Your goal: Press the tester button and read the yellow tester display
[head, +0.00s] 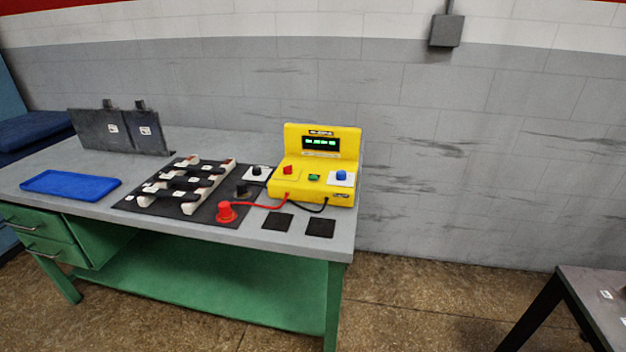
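The yellow tester (318,167) stands near the right end of the workbench. Its dark display (321,143) is lit with green characters, too small to read for certain. On its sloped front are a red knob or button (288,170), a small green button (314,177) and a blue knob or button (341,175) on a white plate. A black lead (312,207) also leaves the tester's front. Neither of my grippers is in view.
The grey bench top (180,228) also holds a black board (185,190) with dark bars on light supports, a blue tray (70,185), two black pads (277,221) and dark upright panels (120,130). A second table (600,300) stands at lower right, with open floor between.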

